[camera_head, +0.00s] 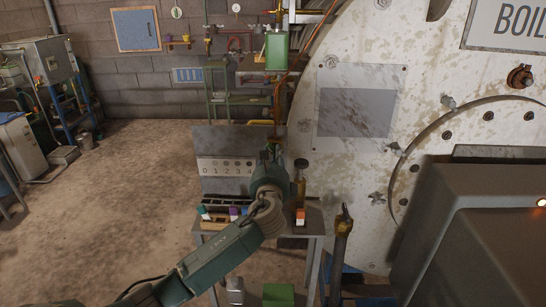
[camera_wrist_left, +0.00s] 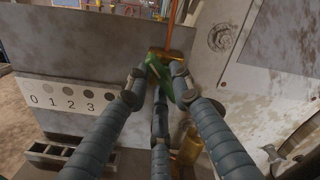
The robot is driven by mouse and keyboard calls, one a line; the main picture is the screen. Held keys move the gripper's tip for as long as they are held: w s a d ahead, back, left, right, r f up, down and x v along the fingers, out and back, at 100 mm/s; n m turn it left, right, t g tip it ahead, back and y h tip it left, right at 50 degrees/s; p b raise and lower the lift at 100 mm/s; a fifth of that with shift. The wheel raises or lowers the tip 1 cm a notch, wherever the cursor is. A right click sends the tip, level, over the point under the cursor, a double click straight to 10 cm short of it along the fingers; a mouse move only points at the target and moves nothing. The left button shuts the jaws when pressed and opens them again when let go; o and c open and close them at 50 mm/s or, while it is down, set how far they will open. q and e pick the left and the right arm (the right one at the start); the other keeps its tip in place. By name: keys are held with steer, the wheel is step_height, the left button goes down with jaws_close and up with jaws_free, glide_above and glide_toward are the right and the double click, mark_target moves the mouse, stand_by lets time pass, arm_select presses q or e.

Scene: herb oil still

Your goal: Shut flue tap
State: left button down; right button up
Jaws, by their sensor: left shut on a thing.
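The flue tap shows in the left wrist view as a brass valve body (camera_wrist_left: 166,53) on a copper pipe, with a green lever (camera_wrist_left: 158,80) below it. My left gripper (camera_head: 270,152) reaches up to it in the head view, in front of the copper pipe. In the left wrist view my left gripper (camera_wrist_left: 155,80) is shut on the green lever, with fingers on both sides of it. The lever hangs down at a slight slant from the valve body. Fingers and arm hide part of the lever and tap. My right gripper is not in view.
The large boiler front (camera_head: 365,165) is at the right. A grey housing (camera_head: 480,245) fills the lower right. Open floor (camera_head: 130,190) lies left.

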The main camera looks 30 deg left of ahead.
arm_select(q)
steer(key=shift+f+n+b, duration=0.15)
steer(key=shift+n+b, duration=0.35)
steer(key=shift+n, duration=1.2)
steer(key=shift+f+n+b, duration=0.2)
steer(key=shift+n+b, duration=0.25)
steer(key=shift+n, duration=1.25)
steer(key=shift+f+n+b, duration=0.15)
steer(key=shift+n+b, duration=0.35)
steer(key=shift+n, duration=1.2)
steer(key=c, duration=1.6)
jaws_free()
steer(key=shift+r, duration=0.1)
steer(key=v, duration=1.2)
